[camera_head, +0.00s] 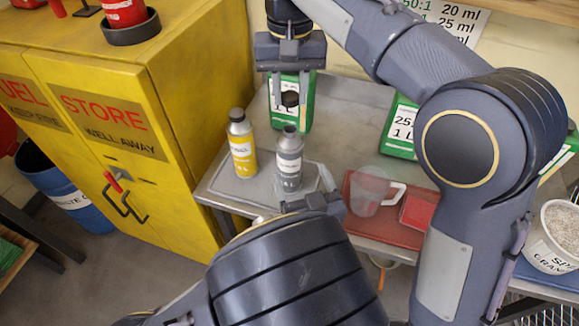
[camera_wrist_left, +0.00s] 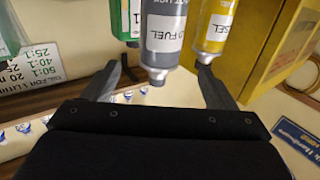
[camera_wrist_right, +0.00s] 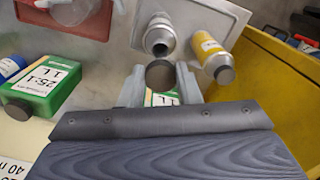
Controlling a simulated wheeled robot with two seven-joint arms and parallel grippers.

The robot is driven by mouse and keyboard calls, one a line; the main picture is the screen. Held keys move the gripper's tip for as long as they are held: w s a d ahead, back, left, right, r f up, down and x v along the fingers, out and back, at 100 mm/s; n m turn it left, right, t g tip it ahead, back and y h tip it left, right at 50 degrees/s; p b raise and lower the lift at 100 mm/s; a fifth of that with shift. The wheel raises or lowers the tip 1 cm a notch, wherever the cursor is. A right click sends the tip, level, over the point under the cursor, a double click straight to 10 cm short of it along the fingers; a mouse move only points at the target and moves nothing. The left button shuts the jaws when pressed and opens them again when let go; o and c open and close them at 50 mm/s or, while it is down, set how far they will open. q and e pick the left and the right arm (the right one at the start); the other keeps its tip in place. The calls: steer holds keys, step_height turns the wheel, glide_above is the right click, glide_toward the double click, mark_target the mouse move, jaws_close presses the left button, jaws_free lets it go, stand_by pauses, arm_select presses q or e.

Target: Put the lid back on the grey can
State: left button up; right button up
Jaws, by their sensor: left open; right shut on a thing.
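The grey can (camera_head: 289,163) stands upright on a grey tray on the bench, its mouth uncovered; the open neck shows in the right wrist view (camera_wrist_right: 159,40). The dark round lid (camera_head: 290,99) is held between the fingertips of my right gripper (camera_head: 290,82), which is shut on it. In the head view, lid and gripper appear above the can, apart from it. The lid also shows in the right wrist view (camera_wrist_right: 160,75). My left gripper (camera_wrist_left: 158,75) is open and empty, close to the grey can, with its fingers apart. My arm partly hides it in the head view.
A yellow can (camera_head: 242,145) with a dark cap stands just left of the grey can on the tray (camera_head: 225,186). Green containers (camera_head: 304,116) stand behind. A clear jug (camera_head: 370,188) stands on a red mat (camera_head: 390,226) to the right. A yellow cabinet (camera_head: 165,190) borders the left.

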arm_select(q)
steer(key=x, duration=1.1)
steer(key=shift+f, duration=0.1)
steer(key=shift+c, duration=0.3)
steer(key=c, duration=1.4)
arm_select(e)
glide_above(290, 131)
steer(key=shift+f, duration=2.5)
steer(key=shift+f, duration=0.9)
steer(key=shift+f, duration=0.55)
